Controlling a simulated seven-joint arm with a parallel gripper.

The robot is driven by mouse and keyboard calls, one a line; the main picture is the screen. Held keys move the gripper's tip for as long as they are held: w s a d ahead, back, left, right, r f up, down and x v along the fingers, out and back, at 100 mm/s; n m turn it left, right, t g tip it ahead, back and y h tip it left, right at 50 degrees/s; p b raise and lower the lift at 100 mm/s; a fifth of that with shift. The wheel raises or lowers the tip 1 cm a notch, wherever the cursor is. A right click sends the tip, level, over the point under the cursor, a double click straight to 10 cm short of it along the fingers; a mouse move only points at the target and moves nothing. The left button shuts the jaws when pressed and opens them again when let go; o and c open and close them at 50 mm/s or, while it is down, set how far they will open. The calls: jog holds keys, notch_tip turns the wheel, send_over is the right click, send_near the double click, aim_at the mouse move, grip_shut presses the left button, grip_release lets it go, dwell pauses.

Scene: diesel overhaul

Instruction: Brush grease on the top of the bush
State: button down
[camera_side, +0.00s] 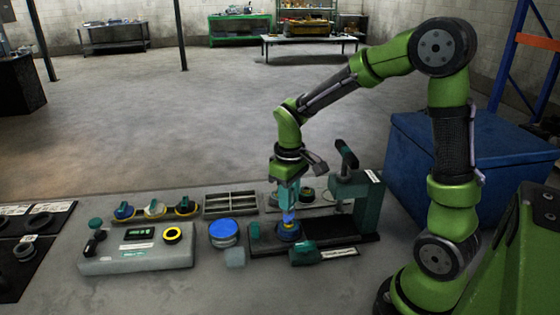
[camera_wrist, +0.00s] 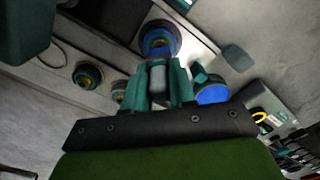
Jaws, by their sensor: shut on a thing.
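My gripper (camera_side: 288,192) points straight down over the black press base, and its teal fingers also show in the wrist view (camera_wrist: 168,84). The fingers are shut on a brush, whose grey body (camera_wrist: 157,79) shows between them in the wrist view. I cannot tell whether the brush tip touches the bush. A blue-topped round grease tin (camera_side: 223,232) stands left of the base.
The teal press frame (camera_side: 357,200) with its handle rises close to the right of my gripper. A grey control box (camera_side: 137,248), a divided tray (camera_side: 230,204) and several small coloured parts stand left and behind. A blue chest (camera_side: 405,150) is at the right.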

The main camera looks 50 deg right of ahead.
jog(key=shift+f, duration=0.25)
jog(key=shift+s+a, duration=0.15)
jog(key=shift+s+a, duration=0.2)
dwell(0.3)
jog(key=shift+w+d, duration=0.65)
jog(key=shift+d, duration=0.05)
jog(key=shift+s+a, duration=0.1)
jog(key=shift+s+a, duration=0.55)
jog(key=shift+a, duration=0.05)
jog(key=shift+f, duration=0.1)
dwell(0.3)
